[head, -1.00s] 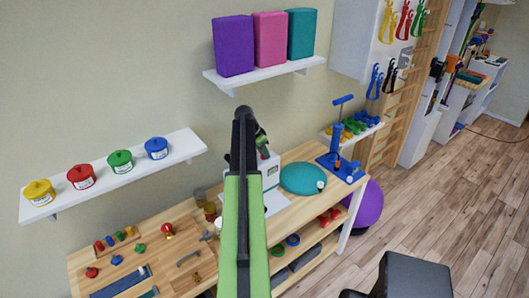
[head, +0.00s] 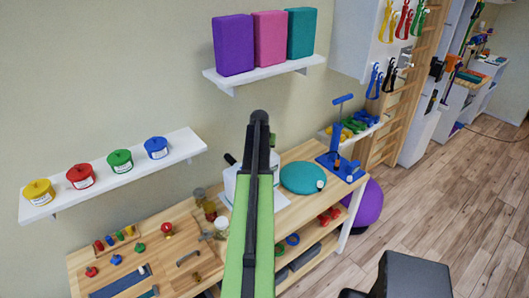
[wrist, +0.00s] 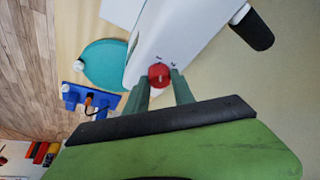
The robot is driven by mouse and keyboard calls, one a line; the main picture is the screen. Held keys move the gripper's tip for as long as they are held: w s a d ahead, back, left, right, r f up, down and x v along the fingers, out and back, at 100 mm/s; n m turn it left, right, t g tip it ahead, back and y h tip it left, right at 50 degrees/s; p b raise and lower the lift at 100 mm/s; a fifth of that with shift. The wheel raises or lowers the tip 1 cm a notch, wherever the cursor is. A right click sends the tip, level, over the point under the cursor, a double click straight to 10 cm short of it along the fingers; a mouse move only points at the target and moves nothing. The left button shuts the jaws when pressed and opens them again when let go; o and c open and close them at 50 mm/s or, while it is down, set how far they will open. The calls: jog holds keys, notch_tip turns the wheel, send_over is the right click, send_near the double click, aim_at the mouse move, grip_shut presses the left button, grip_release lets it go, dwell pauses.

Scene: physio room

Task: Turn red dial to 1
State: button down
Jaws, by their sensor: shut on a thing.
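The red dial (wrist: 159,74) is a small round knob with a pale mark, on the face of a white device (wrist: 185,40). In the wrist view my gripper (wrist: 160,82) has its two grey-green fingers on either side of the dial, shut on it. The lettering near the dial is too small to read. In the head view the white device (head: 231,183) stands on the wooden bench, mostly behind my green and black arm. The dial and my fingertips are hidden there.
A black handle (wrist: 254,30) sticks out from the device. A teal disc (head: 303,178) and a blue stand (head: 340,165) are to its right on the bench. Jars (head: 209,208) stand to its left. A shelf with coloured tubs (head: 118,172) is on the wall.

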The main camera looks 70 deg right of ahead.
jog(key=shift+s+a+n, duration=0.1)
jog(key=shift+s+n, duration=0.05)
jog(key=shift+n, duration=0.15)
jog(key=c, duration=1.1)
grip_release()
jog(key=shift+s, duration=0.1)
jog(key=shift+o, duration=0.2)
jog(key=p+v, duration=1.6)
jog(key=v, duration=0.1)
jog(key=shift+r, duration=0.25)
